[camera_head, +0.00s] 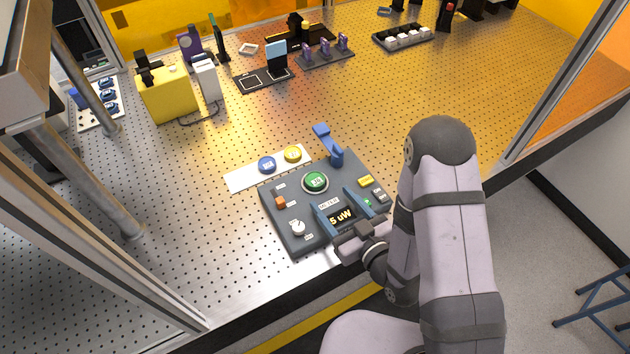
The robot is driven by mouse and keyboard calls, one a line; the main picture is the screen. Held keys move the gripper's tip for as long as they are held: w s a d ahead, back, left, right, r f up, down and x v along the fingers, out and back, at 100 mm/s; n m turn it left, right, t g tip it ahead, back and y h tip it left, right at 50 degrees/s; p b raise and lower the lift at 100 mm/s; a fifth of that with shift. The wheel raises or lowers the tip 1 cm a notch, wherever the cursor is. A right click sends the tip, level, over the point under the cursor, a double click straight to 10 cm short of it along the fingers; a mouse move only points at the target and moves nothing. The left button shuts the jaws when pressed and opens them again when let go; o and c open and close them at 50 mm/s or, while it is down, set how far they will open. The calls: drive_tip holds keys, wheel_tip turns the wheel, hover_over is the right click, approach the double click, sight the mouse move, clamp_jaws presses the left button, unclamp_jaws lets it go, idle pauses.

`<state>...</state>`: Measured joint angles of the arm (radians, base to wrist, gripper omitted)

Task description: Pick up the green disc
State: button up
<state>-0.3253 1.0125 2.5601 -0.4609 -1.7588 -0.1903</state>
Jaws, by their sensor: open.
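The green disc (315,181) is round with small pale lettering and sits in a round, pale-rimmed seat on the dark grey panel (279,222). My gripper (332,200) is over the front part of this panel, its two blue-grey fingers apart on either side of a lit display reading "5 uW". The fingertips point toward the green disc, and a gap shows between them and the disc. Nothing is held between the fingers. The exact height of the fingers above the panel cannot be told.
A blue lever arm (329,144) stands at the panel's back edge. A white strip (240,178) behind the panel holds a blue disc (267,165) and a yellow disc (293,154). An orange switch (280,201) and a white knob (298,228) stick up at left.

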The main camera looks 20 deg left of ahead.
sight(317, 182)
drive_tip(key=shift+b+x, duration=0.8)
drive_tip(key=shift+b, duration=0.3)
drive_tip(key=shift+w+a, duration=0.2)
drive_tip(key=shift+b, duration=0.4)
drive_tip(key=b+x, duration=0.1)
drive_tip(key=b, duration=0.1)
drive_tip(key=shift+w+a+f+b, duration=0.2)
drive_tip(key=shift+a+f+b, duration=0.05)
drive_tip(key=shift+b, duration=0.1)
drive_tip(key=shift+r+p+x, duration=0.1)
drive_tip(key=shift+p+x, duration=0.5)
drive_tip(key=shift+p, duration=0.05)
drive_tip(key=shift+r+p+x, duration=0.15)
drive_tip(key=shift+p+x, duration=0.45)
drive_tip(key=shift+x, duration=0.05)
drive_tip(key=shift+w+a+f, duration=0.2)
drive_tip(key=shift+w+a, duration=0.15)
drive_tip(key=shift+w, duration=0.05)
drive_tip(key=c, duration=1.2)
